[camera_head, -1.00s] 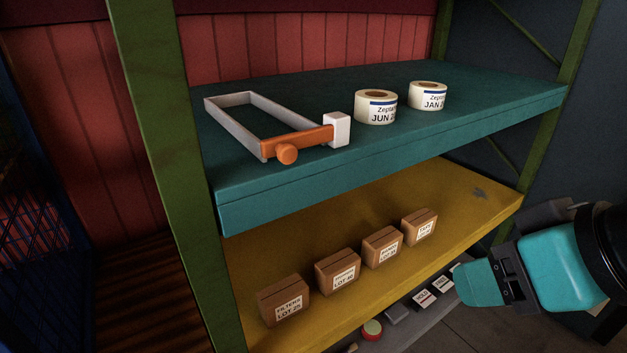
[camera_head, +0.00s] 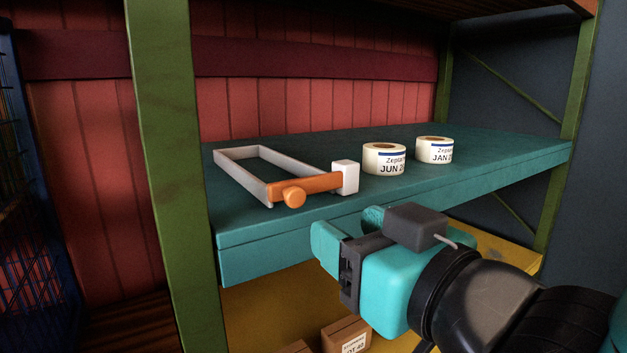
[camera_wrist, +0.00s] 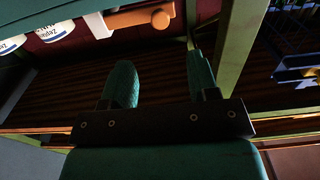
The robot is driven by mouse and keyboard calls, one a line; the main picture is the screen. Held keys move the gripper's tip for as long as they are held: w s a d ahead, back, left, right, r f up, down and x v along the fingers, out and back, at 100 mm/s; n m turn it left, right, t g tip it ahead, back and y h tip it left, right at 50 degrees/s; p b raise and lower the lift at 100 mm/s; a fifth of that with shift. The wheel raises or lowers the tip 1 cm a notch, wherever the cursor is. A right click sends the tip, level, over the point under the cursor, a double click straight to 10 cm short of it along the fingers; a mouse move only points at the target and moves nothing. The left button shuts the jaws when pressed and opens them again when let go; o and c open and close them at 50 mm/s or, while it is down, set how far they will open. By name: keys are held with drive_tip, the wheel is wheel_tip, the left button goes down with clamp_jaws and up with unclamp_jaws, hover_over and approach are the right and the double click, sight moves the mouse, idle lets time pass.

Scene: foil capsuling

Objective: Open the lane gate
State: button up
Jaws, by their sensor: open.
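The lane gate (camera_head: 315,185) is an orange bar with a round orange knob (camera_head: 294,197) on its front. It lies across the front of a grey-white lane frame (camera_head: 239,179) on the teal shelf, its right end at a white block (camera_head: 346,177). My gripper (camera_head: 346,228) is open and empty, below and in front of the shelf edge, right of the knob and apart from it. In the wrist view the gate (camera_wrist: 133,18) and its knob (camera_wrist: 160,19) show beyond my open fingers (camera_wrist: 160,82).
Two label rolls, JUN (camera_head: 384,159) and JAN (camera_head: 434,150), stand right of the gate on the teal shelf (camera_head: 480,172). A green post (camera_head: 172,200) rises at the left. Brown boxes (camera_head: 346,336) sit on the yellow shelf below.

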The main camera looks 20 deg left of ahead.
sight(298, 199)
drive_tip(key=p+x, duration=0.2)
drive_tip(key=x, duration=0.8)
drive_tip(key=shift+w+a, duration=0.25)
drive_tip(key=shift+w, duration=0.05)
clamp_jaws()
